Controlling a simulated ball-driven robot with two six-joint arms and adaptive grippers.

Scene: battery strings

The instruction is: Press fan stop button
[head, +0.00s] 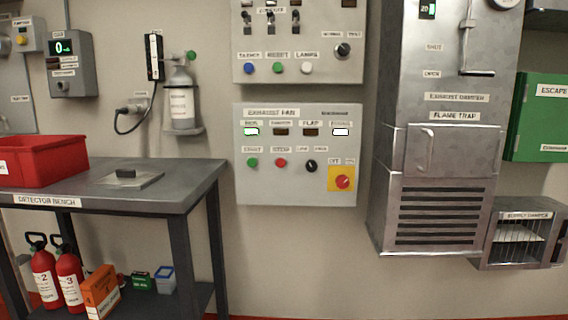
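The exhaust fan panel (298,190) is a pale grey box on the wall in the middle of the head view. Its red stop button (281,163) sits under a label, between the green start button (252,162) and a black knob (311,165). A red rotary switch (343,182) on a yellow plate is at the lower right of the panel. The left indicator (251,131) is lit green and the far right one (341,132) is lit white; the two between look dark. Neither of my grippers shows in this view.
Another control panel (297,45) hangs just above. The detector bench (190,176) with a red bin (40,158) stands at the left. A flame trap cabinet (440,190) juts out at the right. The wall below the fan panel is clear.

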